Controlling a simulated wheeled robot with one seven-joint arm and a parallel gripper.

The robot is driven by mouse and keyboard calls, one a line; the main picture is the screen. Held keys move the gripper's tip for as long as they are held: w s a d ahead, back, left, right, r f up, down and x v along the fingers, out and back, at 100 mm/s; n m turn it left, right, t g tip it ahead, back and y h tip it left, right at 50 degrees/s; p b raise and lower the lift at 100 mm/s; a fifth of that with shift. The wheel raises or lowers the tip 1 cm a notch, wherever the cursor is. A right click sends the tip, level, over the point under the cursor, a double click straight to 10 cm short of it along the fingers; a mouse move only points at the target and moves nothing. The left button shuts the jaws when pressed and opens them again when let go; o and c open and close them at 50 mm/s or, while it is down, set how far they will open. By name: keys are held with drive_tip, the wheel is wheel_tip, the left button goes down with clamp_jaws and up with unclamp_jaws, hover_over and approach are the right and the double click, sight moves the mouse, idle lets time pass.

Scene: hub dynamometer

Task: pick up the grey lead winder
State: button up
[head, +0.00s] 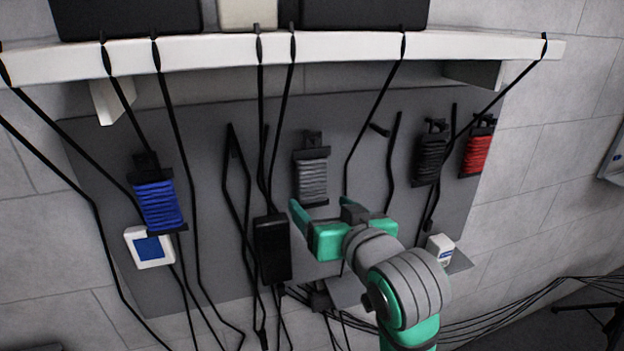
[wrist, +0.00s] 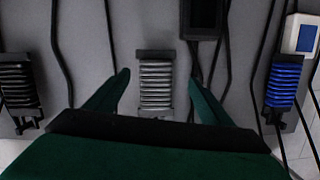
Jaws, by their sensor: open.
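The grey lead winder (head: 311,176) hangs on the grey wall panel, near its middle, with a dark frame and pale grey windings. It also shows in the wrist view (wrist: 156,85), upright and centred between the two fingers. My gripper (head: 340,212) is just below and in front of the winder in the head view. Its green fingers are open, one to each side of the winder in the wrist view (wrist: 157,85). I see no contact, and the remaining gap to the winder is hard to tell.
A blue winder (head: 158,203), a black winder (head: 431,155) and a red winder (head: 477,152) hang on the same panel (head: 210,140). A black box (head: 271,250) hangs left of my gripper. Several black cables hang from the white shelf (head: 340,46) close by.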

sight(314, 181)
wheel_tip(314, 181, up, 4)
drive_tip(key=s+d+n+h, duration=0.1)
drive_tip(key=s, duration=0.1)
drive_tip(key=shift+g, duration=0.3)
drive_tip(key=shift+r+x, duration=0.15)
drive_tip(key=shift+x, duration=2.55)
drive_tip(key=shift+r+x, duration=0.15)
drive_tip(key=shift+x, duration=2.55)
drive_tip(key=shift+w+d, duration=0.1)
drive_tip(key=c, duration=1.3)
